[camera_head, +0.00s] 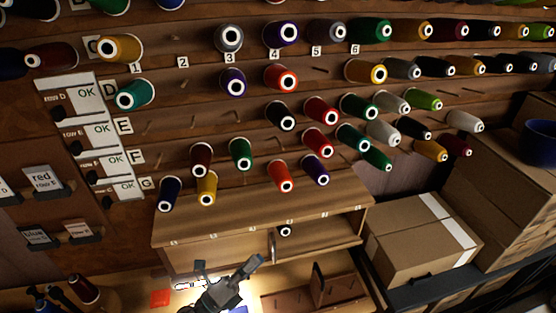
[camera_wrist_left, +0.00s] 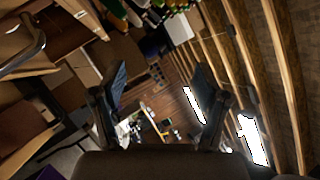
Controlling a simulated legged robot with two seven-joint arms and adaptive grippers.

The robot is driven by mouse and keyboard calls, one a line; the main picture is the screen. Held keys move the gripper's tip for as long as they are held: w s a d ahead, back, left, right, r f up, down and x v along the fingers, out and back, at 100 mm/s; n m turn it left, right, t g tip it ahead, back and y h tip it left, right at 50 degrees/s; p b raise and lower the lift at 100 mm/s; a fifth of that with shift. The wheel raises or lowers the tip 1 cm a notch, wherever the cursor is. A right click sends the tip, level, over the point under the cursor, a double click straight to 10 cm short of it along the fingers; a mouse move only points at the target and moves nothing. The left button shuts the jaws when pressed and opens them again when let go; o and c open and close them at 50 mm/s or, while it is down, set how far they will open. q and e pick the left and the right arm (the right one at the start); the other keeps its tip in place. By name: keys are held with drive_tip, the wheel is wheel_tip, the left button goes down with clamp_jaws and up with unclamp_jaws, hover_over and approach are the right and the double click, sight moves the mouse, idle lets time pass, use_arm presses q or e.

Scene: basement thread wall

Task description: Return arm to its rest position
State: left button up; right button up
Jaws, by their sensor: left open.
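My left gripper (camera_head: 228,274) shows at the bottom of the head view, in front of the lower cabinet. Its two fingers are spread and nothing is between them. In the left wrist view the left gripper (camera_wrist_left: 160,95) also shows two fingers apart with an empty gap. That wrist camera looks out across the room toward wooden beams and bright lamps. My right gripper is not in either view.
A thread wall with spools on pegs fills the head view, including a red spool (camera_head: 281,77). Below it is a wooden cabinet (camera_head: 195,228) with an open compartment. Cardboard boxes (camera_head: 422,240) stand at the right. Spools stand at the lower left (camera_head: 84,289).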

use_arm(q)
drive_tip(key=w+a+f+n+t+y, duration=0.2)
drive_tip(key=a+n+t+y, duration=0.3)
drive_tip(key=n, duration=0.4)
drive_tip(key=w+a+f+n+t+y, duration=0.2)
drive_tip(key=a+f+n+y, duration=0.1)
drive_tip(key=a+n+y, duration=0.4)
drive_tip(key=s+a+f+n+g+y, duration=0.2)
drive_tip(key=a+f+n+g+y, duration=0.15)
drive_tip(key=f+n, duration=0.2)
drive_tip(key=s+a+f+n+g+y, duration=0.2)
drive_tip(key=f+n+y, duration=0.2)
drive_tip(key=f, duration=0.2)
drive_tip(key=s+d+f+n+g+h, duration=0.15)
drive_tip(key=s+f+n+g, duration=0.45)
drive_tip(key=s+f+g, duration=0.8)
drive_tip(key=s+f+t, duration=0.1)
drive_tip(key=s+f, duration=0.3)
drive_tip(key=f, duration=0.9)
drive_tip(key=s+f, duration=0.3)
drive_tip(key=f, duration=1)
drive_tip(key=s+a+f+b, duration=0.1)
drive_tip(key=s+a+f, duration=0.1)
drive_tip(key=s+f, duration=1.6)
drive_tip(key=shift+s+a+f+g, duration=0.2)
drive_tip(key=shift+a+f+g, duration=0.2)
drive_tip(key=shift+g, duration=0.05)
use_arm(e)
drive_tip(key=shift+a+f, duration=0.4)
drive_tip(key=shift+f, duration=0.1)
